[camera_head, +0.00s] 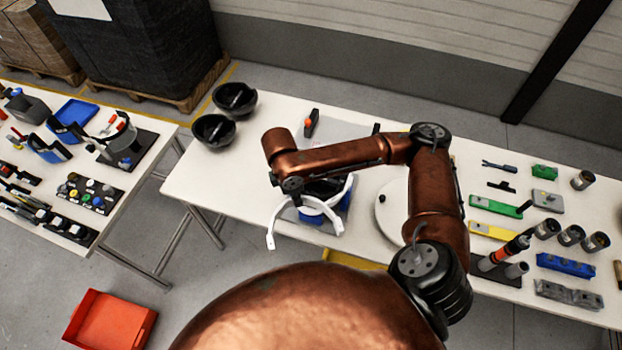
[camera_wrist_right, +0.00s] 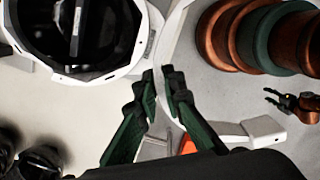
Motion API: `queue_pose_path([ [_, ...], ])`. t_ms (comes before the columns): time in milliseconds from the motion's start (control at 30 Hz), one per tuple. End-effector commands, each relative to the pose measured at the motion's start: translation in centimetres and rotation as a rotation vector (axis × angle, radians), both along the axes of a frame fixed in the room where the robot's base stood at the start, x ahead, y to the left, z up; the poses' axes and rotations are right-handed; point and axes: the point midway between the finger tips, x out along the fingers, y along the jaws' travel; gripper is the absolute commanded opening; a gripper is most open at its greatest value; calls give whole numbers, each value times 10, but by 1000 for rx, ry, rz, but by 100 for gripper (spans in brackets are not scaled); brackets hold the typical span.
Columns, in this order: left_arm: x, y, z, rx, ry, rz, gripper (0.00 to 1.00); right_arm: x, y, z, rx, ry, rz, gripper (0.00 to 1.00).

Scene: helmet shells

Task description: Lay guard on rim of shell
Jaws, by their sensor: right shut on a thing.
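The guard (camera_head: 272,229) is a white curved band with arms. In the head view it hangs at the table's near edge, below my right forearm. In the right wrist view its pale band (camera_wrist_right: 262,131) runs to the right from the fingers. My right gripper (camera_wrist_right: 161,75) is shut on the guard; in the head view the arm mostly covers it. A black shell with a white rim (camera_wrist_right: 76,72) lies beside the fingers at upper left; whether the guard touches it is unclear.
Two black bowl-like shells (camera_head: 236,98) stand at the table's left end. A round white disc (camera_head: 391,211) is right of the guard. Several tools and a blue block (camera_head: 566,265) fill the right end. An orange bin (camera_head: 110,320) is on the floor.

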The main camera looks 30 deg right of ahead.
Motion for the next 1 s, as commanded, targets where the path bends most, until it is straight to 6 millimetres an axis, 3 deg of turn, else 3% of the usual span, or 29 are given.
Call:
queue_pose_path([
  [33,-1,0,11,0,0,0,40,0,-2,6,0,1,110,0],
  [400,-6,1,50,1,6,2,40,6,-16,16,-1,3,960,0],
  [1000,-6,0,107,0,5,3,40,8,-40,30,-5,4,2218,0],
])
